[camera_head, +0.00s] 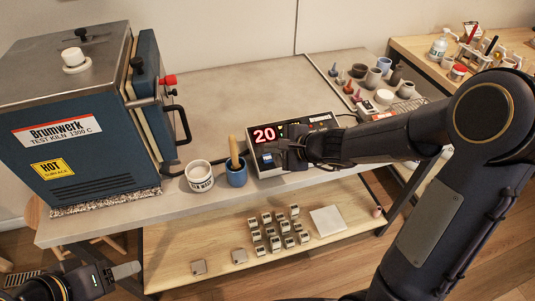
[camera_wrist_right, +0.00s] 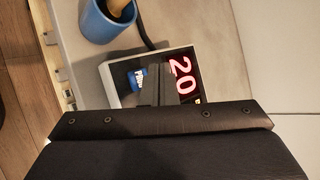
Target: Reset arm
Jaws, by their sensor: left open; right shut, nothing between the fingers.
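My right arm reaches in from the right in the head view, and its gripper (camera_head: 284,154) is shut and empty over the front of the controller box (camera_head: 259,171). The box has a red "20" display (camera_head: 265,135), which also shows in the right wrist view (camera_wrist_right: 180,76). A blue button (camera_wrist_right: 138,78) is beside the right fingers (camera_wrist_right: 154,84) in the right wrist view; I cannot tell whether they touch it. My left gripper (camera_head: 124,271) is at the lower left in the head view, open and empty, in front of the table.
A blue kiln (camera_head: 75,130) with a hot-surface label stands at the left. A white cup (camera_head: 200,183) and a blue cup (camera_head: 236,177) with a wooden-handled tool stand left of the box. Several small pots are at the back right. Small blocks lie on the lower shelf (camera_head: 190,275).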

